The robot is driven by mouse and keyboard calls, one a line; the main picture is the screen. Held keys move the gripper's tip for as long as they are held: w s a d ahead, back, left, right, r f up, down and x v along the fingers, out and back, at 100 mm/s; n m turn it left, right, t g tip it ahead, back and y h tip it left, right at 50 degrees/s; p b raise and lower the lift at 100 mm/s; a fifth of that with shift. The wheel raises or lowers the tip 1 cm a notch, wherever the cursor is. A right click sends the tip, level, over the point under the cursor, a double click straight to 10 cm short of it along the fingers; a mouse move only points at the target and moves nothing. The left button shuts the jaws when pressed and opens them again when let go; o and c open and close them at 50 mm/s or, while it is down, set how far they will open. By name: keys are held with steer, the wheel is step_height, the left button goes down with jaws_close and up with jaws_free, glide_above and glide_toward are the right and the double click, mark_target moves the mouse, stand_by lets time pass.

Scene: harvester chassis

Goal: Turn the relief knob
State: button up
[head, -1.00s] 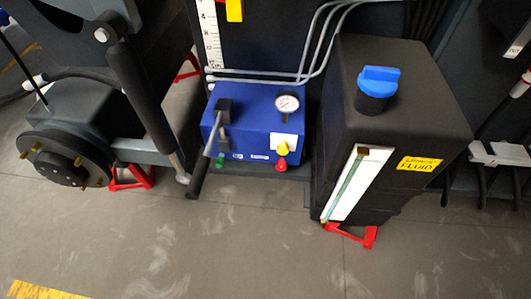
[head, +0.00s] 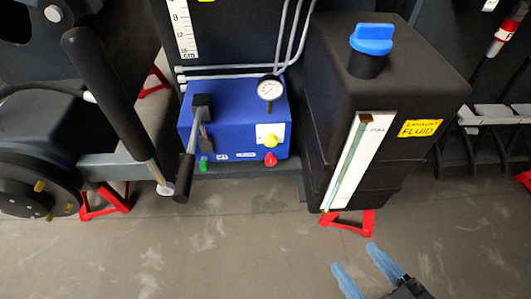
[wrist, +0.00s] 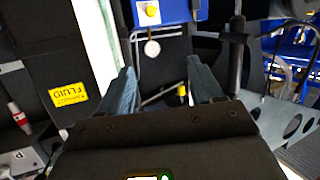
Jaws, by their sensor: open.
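A blue pump box (head: 232,125) stands on the dark chassis. On its front are a yellow knob (head: 270,139), a red knob (head: 270,159) just below it, and a green knob (head: 204,164) at lower left. Which one is the relief knob I cannot tell for sure. In the wrist view the box (wrist: 178,10) and yellow knob (wrist: 152,11) show at the top edge, upside down; the red knob is out of view. My gripper (head: 353,256) is open and empty, with blue-grey fingers, low and to the right of the box, apart from everything.
A round gauge (head: 270,88) and a black-handled lever (head: 188,160) sit on the box. A black fluid tank (head: 420,90) with a blue cap (head: 370,40) stands close on its right. A thick black bar (head: 105,90) leans at left. The floor in front (head: 230,240) is clear.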

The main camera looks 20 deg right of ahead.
steer(key=w+f+b, duration=0.6)
steer(key=w+f, duration=0.3)
steer(key=m+t+h+b, duration=0.2)
steer(key=m+h+b, duration=0.35)
steer(key=b, duration=0.85)
glide_toward(271, 144)
steer(key=w, duration=0.3)
steer(key=shift+n+h, duration=0.45)
steer(key=x, duration=0.6)
steer(key=shift+w+d+f, duration=0.15)
steer(key=shift+d+f, duration=0.05)
steer(key=shift+d, duration=0.1)
steer(key=c, duration=1.1)
